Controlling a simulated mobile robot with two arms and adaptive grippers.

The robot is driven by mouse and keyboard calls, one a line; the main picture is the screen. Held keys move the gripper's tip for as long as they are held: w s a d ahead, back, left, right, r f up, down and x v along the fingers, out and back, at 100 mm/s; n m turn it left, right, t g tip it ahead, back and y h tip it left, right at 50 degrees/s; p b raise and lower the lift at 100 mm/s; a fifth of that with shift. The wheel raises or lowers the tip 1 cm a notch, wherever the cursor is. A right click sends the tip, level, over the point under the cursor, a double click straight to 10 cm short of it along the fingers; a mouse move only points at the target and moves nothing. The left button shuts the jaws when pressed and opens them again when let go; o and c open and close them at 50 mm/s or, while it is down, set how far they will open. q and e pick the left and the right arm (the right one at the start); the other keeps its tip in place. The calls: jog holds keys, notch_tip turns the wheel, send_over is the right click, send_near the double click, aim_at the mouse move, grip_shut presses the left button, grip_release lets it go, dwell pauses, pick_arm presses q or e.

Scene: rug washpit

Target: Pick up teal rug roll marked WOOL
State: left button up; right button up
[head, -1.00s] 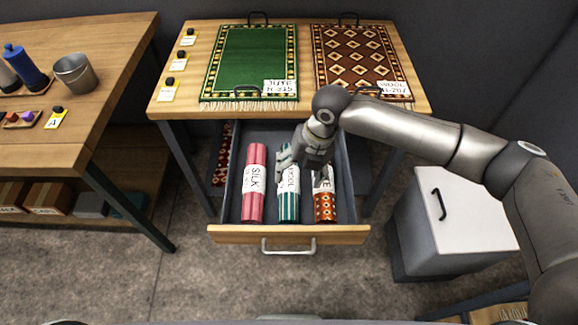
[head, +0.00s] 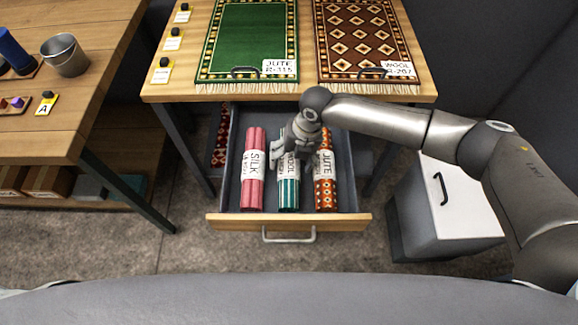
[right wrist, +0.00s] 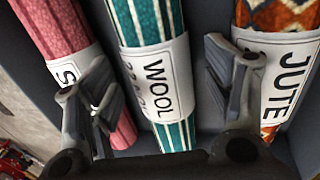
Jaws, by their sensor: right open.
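The teal-and-white striped rug roll (head: 288,193) lies in the open drawer between two other rolls. Its white band reads WOOL in the right wrist view (right wrist: 158,85). My right gripper (head: 290,160) is over this roll, open and empty. In the right wrist view its two fingers stand apart, one on each side of the WOOL roll. The left finger overlaps the pink roll's label and the right finger is beside the JUTE roll. In the head view my right gripper hides part of the WOOL roll. My left gripper is not in view.
The pink SILK roll (head: 253,190) lies left of the teal roll, and the orange patterned JUTE roll (head: 325,192) right of it. The drawer's front (head: 225,221) and side walls enclose them. A table (head: 152,92) with two flat rugs stands above. A white-topped cabinet (head: 468,200) is at right.

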jog(key=shift+x, duration=1.05)
jog(key=c, duration=1.3)
